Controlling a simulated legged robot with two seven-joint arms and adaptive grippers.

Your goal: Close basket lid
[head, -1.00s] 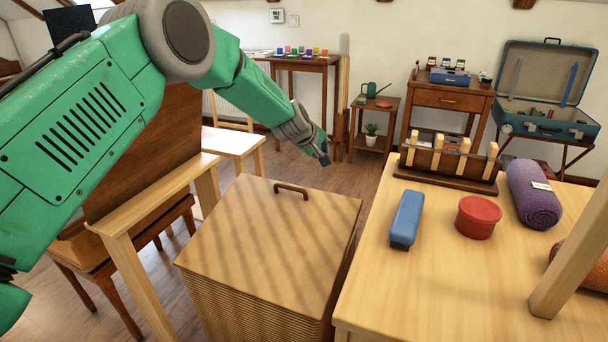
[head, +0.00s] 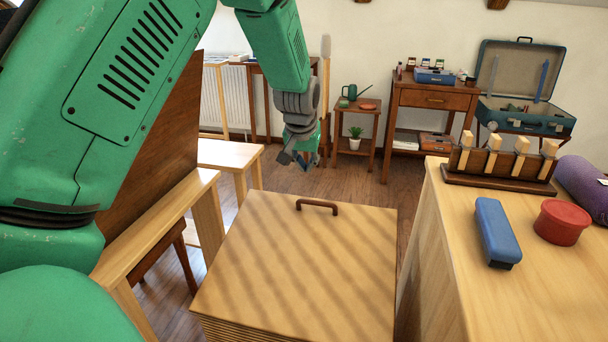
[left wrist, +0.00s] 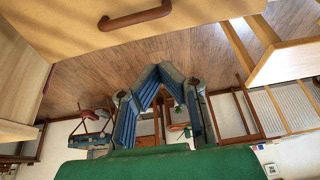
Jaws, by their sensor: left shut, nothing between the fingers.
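The basket has a flat wooden lid (head: 290,260) lying level over its woven body in the head view, with its brown handle (head: 317,206) near the far edge. The lid and handle (left wrist: 135,18) also show at the top of the left wrist view. My left gripper (head: 300,162) points down just beyond the lid's far edge, above the floor and apart from the handle. Its blue-padded fingers (left wrist: 150,72) meet at the tips in the left wrist view, with nothing between them. My right gripper is not in view.
A wooden table (head: 450,270) stands close on the right with a blue case (head: 496,232), a red tin (head: 562,221) and a wooden rack (head: 500,165). A wooden bench (head: 160,230) is on the left. Open floor (head: 350,185) lies beyond the basket.

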